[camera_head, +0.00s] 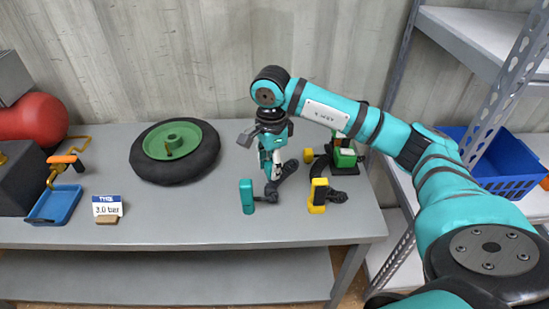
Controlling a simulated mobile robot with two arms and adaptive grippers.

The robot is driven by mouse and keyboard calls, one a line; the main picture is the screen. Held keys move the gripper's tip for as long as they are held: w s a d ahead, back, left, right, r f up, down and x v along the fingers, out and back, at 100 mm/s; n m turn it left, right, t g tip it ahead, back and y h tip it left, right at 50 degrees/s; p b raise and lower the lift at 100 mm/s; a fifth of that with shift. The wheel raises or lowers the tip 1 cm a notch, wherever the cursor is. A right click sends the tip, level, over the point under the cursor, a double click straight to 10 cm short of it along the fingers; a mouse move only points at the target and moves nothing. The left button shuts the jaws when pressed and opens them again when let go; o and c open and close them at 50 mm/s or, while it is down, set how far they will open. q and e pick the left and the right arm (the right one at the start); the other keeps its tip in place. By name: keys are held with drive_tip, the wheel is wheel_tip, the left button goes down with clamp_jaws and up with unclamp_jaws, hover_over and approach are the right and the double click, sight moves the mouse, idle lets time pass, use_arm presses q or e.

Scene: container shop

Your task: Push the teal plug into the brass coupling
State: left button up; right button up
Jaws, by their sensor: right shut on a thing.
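The teal plug (247,196) shows as an upright teal block with a dark part at its right, near the bench's front. My right gripper (272,174) points down just behind and to the right of the teal block. It is shut, apparently on the plug's dark part; the contact is too small to make out. A small brassy spot on the dark box (20,180) at the far left may be the brass coupling (3,158); it is cut by the picture edge. My left gripper is not in view.
A yellow block (318,195) with a dark part stands right of the plug, before a green device (344,157). A tyre (175,151), a pressure sign (107,207), a blue tray (55,204) and an orange-handled tool (66,160) lie leftward. Bench front centre is clear.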

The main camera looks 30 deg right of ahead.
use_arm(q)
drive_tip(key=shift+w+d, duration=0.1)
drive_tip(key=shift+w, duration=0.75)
use_arm(e)
drive_tip(key=s+a+n, duration=1.1)
drive_tip(key=s+n, duration=0.2)
drive_tip(key=n, duration=0.7)
drive_tip(key=shift+s+r, duration=0.2)
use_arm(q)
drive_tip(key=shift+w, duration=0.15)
